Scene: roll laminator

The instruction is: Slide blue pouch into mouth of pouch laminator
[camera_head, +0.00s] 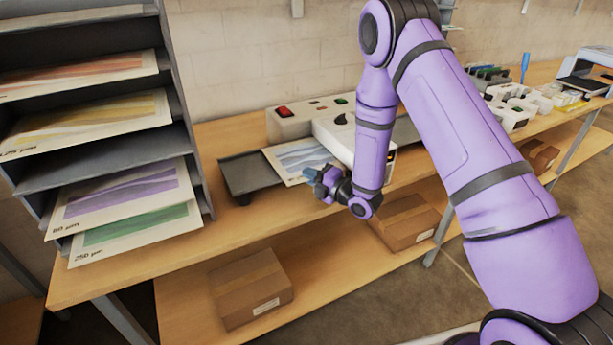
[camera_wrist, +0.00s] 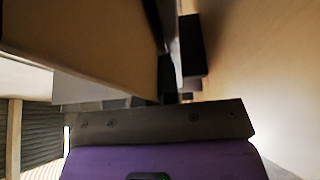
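The blue pouch (camera_head: 299,158) is a pale sheet with blue-grey wavy bands. It lies at the laminator's left side, partly over the dark infeed tray (camera_head: 246,176). The pouch laminator (camera_head: 328,122) is white, with a red switch and a black knob. Its mouth and the pouch's right end are hidden behind the machine's housing and my arm. My gripper (camera_head: 318,181) is at the pouch's front edge and appears shut on it. In the wrist view, the dark fingers (camera_wrist: 176,72) are close together with a thin pale strip between them; the pouch is not clear there.
A grey shelf rack (camera_head: 95,160) with other coloured pouches stands at the left. Cartons (camera_head: 250,288) sit on the lower shelf. Small white and coloured items (camera_head: 520,105) and another machine (camera_head: 588,75) stand at the right. The bench front (camera_head: 225,225) is clear.

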